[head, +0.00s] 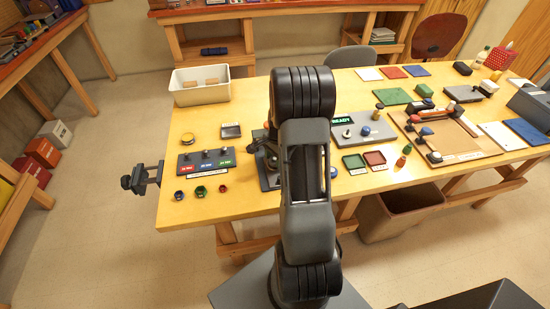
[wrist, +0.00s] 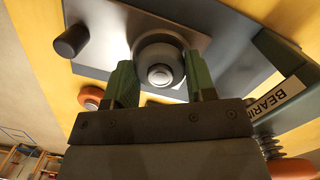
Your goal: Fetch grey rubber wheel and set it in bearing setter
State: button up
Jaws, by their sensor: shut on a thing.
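In the wrist view my gripper (wrist: 160,80) has its two green fingers on either side of the grey rubber wheel (wrist: 160,54), shut on it. The round hub of the wheel faces the camera. Behind the wheel is the grey metal plate of the bearing setter (wrist: 108,32), with a label starting "BEARIN" at the right. I cannot tell whether the wheel touches the plate or is just above it. In the head view my arm hides the wheel and gripper; part of the bearing setter (head: 266,172) shows left of the arm.
A dark peg (wrist: 72,41) and an orange-red knob (wrist: 92,97) are close by. Left of the arm are a panel with several buttons (head: 206,161), coloured nuts (head: 200,191) and a white bin (head: 200,93). Green and red trays (head: 374,158) lie to the right.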

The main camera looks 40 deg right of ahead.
jog(key=shift+f, duration=0.3)
dwell(0.4)
jog(key=o, duration=1.4)
jog(key=shift+c, duration=0.2)
jog(key=shift+r, duration=0.15)
jog(key=shift+r+p, duration=2.1)
jog(key=shift+r, duration=0.9)
